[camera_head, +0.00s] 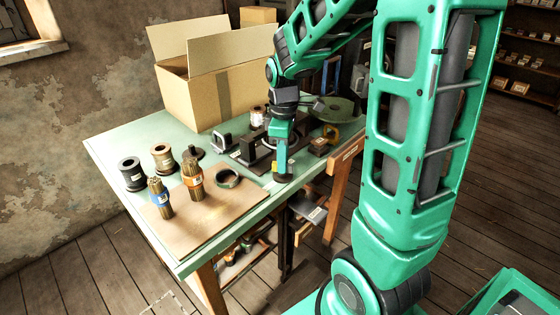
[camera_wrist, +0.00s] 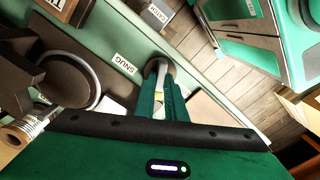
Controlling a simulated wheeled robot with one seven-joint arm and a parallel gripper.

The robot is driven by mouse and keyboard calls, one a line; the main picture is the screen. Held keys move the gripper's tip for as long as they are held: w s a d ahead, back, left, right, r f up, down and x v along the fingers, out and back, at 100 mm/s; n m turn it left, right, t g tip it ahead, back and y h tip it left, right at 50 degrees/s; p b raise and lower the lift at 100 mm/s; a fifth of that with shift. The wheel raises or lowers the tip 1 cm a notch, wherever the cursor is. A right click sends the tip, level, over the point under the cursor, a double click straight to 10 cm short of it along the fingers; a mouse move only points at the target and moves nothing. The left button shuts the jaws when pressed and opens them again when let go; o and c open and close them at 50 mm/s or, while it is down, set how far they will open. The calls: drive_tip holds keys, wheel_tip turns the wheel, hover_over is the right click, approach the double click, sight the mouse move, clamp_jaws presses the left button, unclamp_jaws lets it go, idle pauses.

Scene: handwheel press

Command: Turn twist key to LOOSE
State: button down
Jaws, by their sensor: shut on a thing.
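My gripper (camera_head: 283,168) reaches down to the table's front right edge. In the wrist view its two green fingers (camera_wrist: 164,85) are shut on the twist key (camera_wrist: 160,68), a small grey piece on a dark round base. The dark round base (camera_head: 283,177) also shows under the gripper in the head view. A white SNUG label (camera_wrist: 124,64) lies on the green surface left of the key in the wrist view. Another white label (camera_wrist: 154,12) sits further up, its small text hard to read. I see no LOOSE label clearly. The fingers hide part of the key.
Dark press parts (camera_head: 255,152) stand just left of my gripper. A round green plate (camera_head: 340,110) is behind it.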

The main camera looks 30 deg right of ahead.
drive_tip(key=n, duration=0.5)
drive_tip(key=shift+w+n, duration=0.1)
drive_tip(key=shift+n, duration=0.2)
drive_tip(key=n, duration=0.5)
drive_tip(key=shift+d+r+n, duration=0.1)
drive_tip(key=shift+n, duration=0.3)
drive_tip(key=shift+w, duration=0.1)
drive_tip(key=c, duration=2)
unclamp_jaws()
drive_tip(key=shift+o, duration=1)
wheel_tip(320, 180, up, 11)
drive_tip(key=shift+f, duration=0.2)
